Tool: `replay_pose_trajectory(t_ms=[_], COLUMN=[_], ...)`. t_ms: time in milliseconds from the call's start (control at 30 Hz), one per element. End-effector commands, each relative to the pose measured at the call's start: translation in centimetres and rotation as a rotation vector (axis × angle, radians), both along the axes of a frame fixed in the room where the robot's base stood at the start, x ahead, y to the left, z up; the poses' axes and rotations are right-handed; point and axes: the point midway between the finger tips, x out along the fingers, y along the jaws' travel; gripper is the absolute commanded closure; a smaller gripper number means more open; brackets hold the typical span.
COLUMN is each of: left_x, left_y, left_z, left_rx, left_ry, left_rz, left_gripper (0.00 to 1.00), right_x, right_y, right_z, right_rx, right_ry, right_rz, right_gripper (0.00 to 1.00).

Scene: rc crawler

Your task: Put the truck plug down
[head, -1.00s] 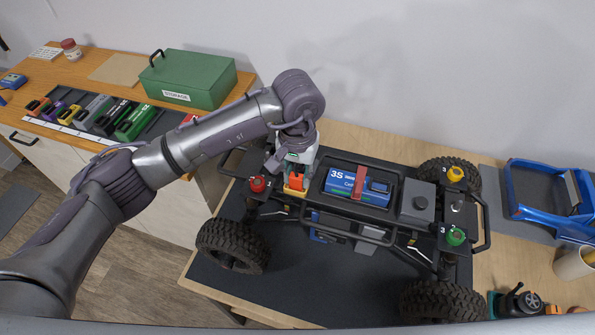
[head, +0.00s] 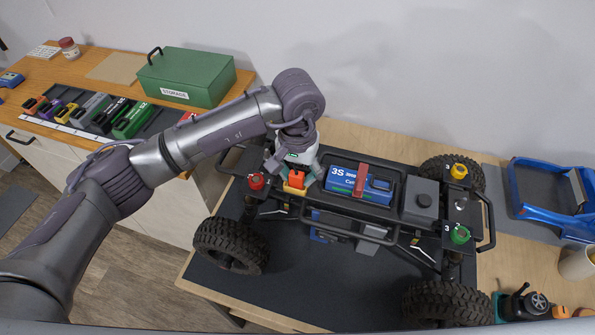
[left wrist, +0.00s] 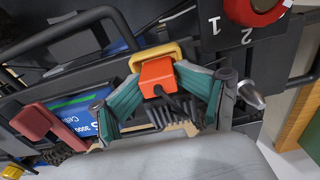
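The truck plug is orange with black wires; it shows in the head view (head: 296,179) and the left wrist view (left wrist: 157,76). It sits at a yellow holder (left wrist: 155,52) at the left end of the truck's battery bay. My left gripper (head: 295,170) reaches down over it. In the left wrist view, its green-padded fingers (left wrist: 158,80) stand against both sides of the plug, seemingly shut on it. Whether the plug rests fully in the holder is hard to tell. The blue 3S battery (head: 358,187) lies in the truck (head: 420,205) under a red strap. My right gripper is not in view.
A red knob (head: 256,181) stands just left of the plug, and yellow (head: 458,171) and green (head: 460,235) knobs at the truck's right end. Black bars flank the bay. A blue body shell (head: 550,205) lies at right; a green storage box (head: 187,78) stands at back left.

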Motion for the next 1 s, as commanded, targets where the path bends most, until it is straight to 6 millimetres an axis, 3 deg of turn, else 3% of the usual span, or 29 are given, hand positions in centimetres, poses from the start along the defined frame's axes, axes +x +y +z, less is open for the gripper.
replay_pose_trajectory(t_ms=[567, 800, 833, 1000], left_x=[-0.2, -0.1, 0.1, 0.1], left_y=[0.0, -0.1, -0.1, -0.1], left_z=[0.1, 2.0, 2.1, 5.7], left_rx=[0.002, -0.001, -0.001, 0.0], left_ry=[0.004, 0.001, -0.005, -0.009], left_rz=[-0.004, -0.003, -0.004, -0.005], left_gripper=[0.45, 0.45, 0.45, 0.45], right_x=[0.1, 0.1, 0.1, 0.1], right_y=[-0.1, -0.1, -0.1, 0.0], right_z=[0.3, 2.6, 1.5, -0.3], right_rx=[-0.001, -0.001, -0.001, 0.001], right_ry=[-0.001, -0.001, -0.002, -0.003], right_rz=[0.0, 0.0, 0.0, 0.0], right_gripper=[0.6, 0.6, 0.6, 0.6])
